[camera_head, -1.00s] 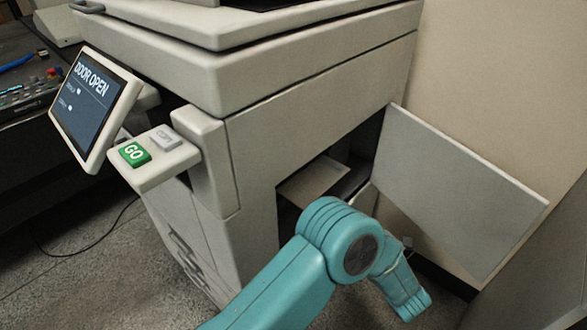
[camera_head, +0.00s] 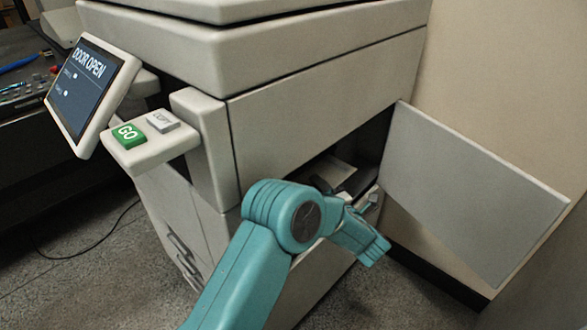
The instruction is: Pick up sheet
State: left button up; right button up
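My teal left arm comes up from the bottom and bends in front of the opening. My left gripper (camera_head: 371,201) is small and partly hidden at the opening's lower right, just beyond the wrist. I cannot tell whether its fingers are open or shut, or whether it touches anything. My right gripper is not in view.
The open door panel (camera_head: 470,190) stands out to the right of the opening, close to the wall. A cable (camera_head: 95,245) lies on the floor at left.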

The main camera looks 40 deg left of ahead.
pick_arm(q)
jog(key=shift+w+a, duration=0.2)
jog(key=shift+a, duration=0.35)
grip_shut()
jog(key=shift+r+p, duration=0.35)
jog(key=shift+p, duration=0.3)
jog(key=shift+d, duration=0.1)
